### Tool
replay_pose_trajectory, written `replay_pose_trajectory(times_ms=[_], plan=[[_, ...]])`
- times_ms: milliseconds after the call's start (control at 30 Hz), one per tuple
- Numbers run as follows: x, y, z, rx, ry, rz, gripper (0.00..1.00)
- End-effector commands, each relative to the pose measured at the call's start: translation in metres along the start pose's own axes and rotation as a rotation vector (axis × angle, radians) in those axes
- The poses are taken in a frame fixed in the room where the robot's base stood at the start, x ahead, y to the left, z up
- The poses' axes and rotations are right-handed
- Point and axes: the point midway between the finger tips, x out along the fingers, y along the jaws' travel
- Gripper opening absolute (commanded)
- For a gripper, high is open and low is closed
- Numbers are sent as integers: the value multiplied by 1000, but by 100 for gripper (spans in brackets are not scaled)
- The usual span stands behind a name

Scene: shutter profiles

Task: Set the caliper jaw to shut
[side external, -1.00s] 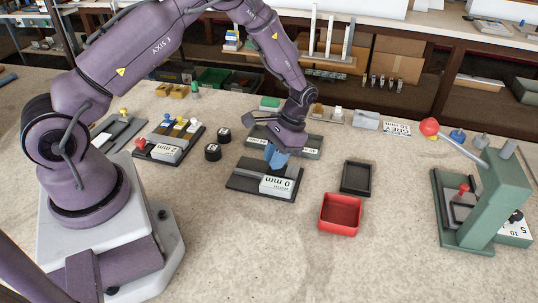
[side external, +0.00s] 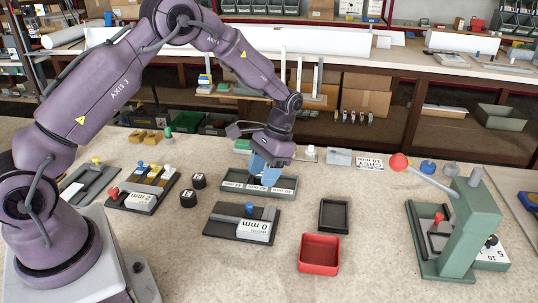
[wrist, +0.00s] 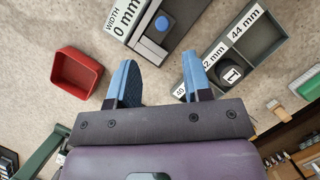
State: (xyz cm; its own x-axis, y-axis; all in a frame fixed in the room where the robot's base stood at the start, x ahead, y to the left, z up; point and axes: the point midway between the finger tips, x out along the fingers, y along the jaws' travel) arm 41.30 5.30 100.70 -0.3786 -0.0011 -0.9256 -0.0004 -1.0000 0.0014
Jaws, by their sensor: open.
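The caliper (side external: 225,222) is a dark plate on the bench with a blue knob (side external: 249,208) and a white label reading 0 mm. The wrist view shows its knob (wrist: 162,22) and WIDTH label at the top; any gap at its jaw is too small to judge. My gripper (side external: 265,178) has blue fingers and is above the grey sorting tray (side external: 286,191), behind the caliper. In the wrist view my gripper (wrist: 160,75) is open, with nothing between its fingertips. The caliper lies apart from the fingers.
The tray has 40, 42 and 44 mm labels and holds a round black piece (wrist: 230,75). A red bin (side external: 318,262) and a black tray (side external: 333,216) stand right of the caliper. A green lever press (side external: 462,225) is far right. Two black pieces (side external: 188,198) lie left.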

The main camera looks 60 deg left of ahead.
Motion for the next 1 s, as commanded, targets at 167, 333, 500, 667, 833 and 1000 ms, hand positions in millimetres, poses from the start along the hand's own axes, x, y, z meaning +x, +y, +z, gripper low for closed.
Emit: replay_pose_trajectory(times_ms=[167,333,500,667,833,1000], plan=[[-33,1,-1,1,4,0,46],[-48,1,-1,1,3,0,46],[-51,1,0,1,1,0,46],[-50,1,0,1,1,0,46],[-38,2,0,-14,10,2,46],[-46,8,31,-31,57,5,46]])
